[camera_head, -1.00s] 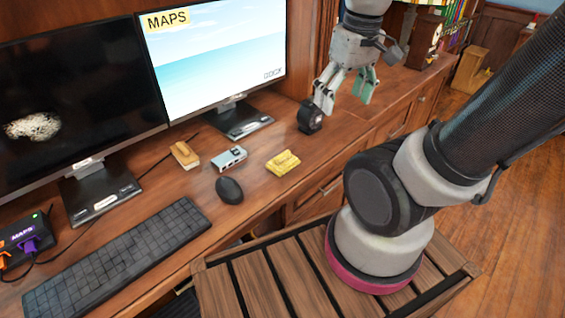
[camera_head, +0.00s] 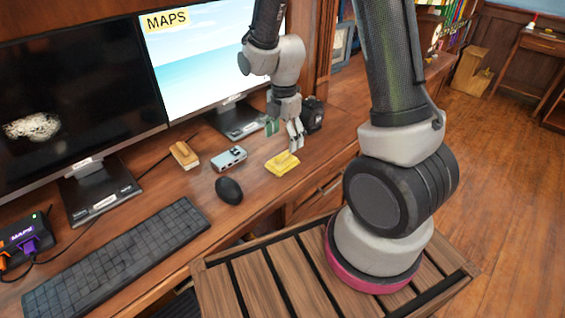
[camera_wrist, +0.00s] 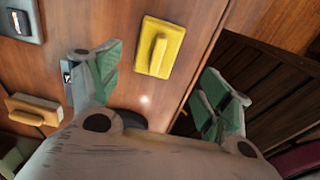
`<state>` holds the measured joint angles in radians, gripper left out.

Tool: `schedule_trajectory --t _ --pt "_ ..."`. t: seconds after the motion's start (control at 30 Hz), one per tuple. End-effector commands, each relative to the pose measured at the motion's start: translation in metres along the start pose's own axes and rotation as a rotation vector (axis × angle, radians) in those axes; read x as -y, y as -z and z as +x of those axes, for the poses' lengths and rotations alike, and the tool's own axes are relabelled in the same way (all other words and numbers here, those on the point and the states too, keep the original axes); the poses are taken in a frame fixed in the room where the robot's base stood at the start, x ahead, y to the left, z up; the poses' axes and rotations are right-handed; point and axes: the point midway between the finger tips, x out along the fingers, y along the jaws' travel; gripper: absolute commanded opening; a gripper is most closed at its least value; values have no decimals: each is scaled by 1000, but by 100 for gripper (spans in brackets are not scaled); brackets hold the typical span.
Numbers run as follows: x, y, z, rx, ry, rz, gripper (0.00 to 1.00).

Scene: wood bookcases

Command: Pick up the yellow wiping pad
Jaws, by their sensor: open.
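The yellow wiping pad (camera_head: 283,164) lies flat on the wooden desk near its front edge, to the right of the mouse. In the wrist view the pad (camera_wrist: 168,49) shows a raised grip bar along its middle, and it lies ahead of and between my two fingers. My gripper (camera_head: 284,140) is open and empty, pointing down just above and behind the pad in the head view. In the wrist view my gripper (camera_wrist: 165,85) has its green-padded fingers spread wide on either side, apart from the pad.
A black object (camera_head: 312,114) stands behind my gripper. The monitor (camera_head: 213,55) stands close behind. The desk's front edge is near the pad.

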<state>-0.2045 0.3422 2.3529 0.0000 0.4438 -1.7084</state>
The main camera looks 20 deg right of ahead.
Motion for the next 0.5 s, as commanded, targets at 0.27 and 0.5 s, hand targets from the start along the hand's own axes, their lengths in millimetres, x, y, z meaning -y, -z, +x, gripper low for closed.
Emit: schedule_trajectory --t 0.27,0.5 --pt "0 0 33 -1 5 -9 79" --pt "-4 1 69 -1 5 -8 79"
